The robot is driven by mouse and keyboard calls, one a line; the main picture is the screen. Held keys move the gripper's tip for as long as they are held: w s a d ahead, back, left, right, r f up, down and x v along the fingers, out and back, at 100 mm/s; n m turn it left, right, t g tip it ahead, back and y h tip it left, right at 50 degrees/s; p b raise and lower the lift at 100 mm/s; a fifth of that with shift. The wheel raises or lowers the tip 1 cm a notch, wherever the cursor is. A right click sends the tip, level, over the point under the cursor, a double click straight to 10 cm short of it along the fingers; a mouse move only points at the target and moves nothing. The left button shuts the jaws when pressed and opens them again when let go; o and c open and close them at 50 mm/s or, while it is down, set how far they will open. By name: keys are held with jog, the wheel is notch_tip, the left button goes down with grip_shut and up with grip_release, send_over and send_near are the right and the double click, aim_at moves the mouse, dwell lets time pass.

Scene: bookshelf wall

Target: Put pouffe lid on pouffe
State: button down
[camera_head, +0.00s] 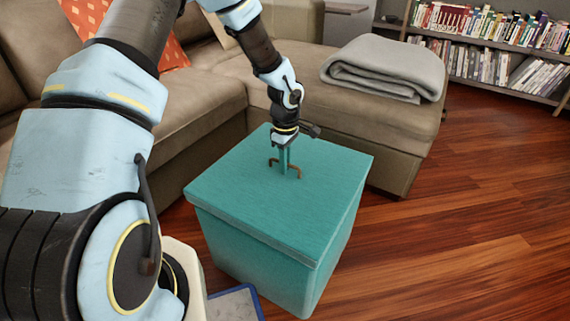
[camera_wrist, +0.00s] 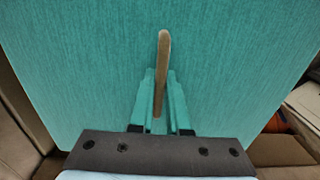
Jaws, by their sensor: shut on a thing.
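The teal pouffe (camera_head: 275,262) stands on the wood floor in front of the sofa. Its square teal lid (camera_head: 245,205) sits at the top of the pouffe, and its edge looks roughly lined up with the body. Whether it is fully seated all round I cannot tell. A brown handle (camera_head: 297,174) stands up from the lid's top. My gripper (camera_head: 284,166) points down and is shut on this handle. In the wrist view, the handle (camera_wrist: 162,65) runs between the two fingers (camera_wrist: 160,110), with the lid's surface (camera_wrist: 80,60) filling most of the view.
A brown sofa (camera_head: 205,105) stands close behind and left of the pouffe, with a folded grey blanket (camera_head: 385,68) on its chaise. A blue-edged object (camera_head: 235,303) lies at the bottom, near the pouffe. Bookshelves (camera_head: 490,50) stand at the back right. The wood floor (camera_head: 465,215) on the right is clear.

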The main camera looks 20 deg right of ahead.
jog(key=shift+f+b, duration=0.65)
jog(key=shift+f, duration=0.25)
dwell(0.6)
jog(key=c, duration=0.8)
grip_release()
jog(key=shift+f, duration=0.1)
notch_tip(320, 180, up, 11)
jog(key=shift+p, duration=1.2)
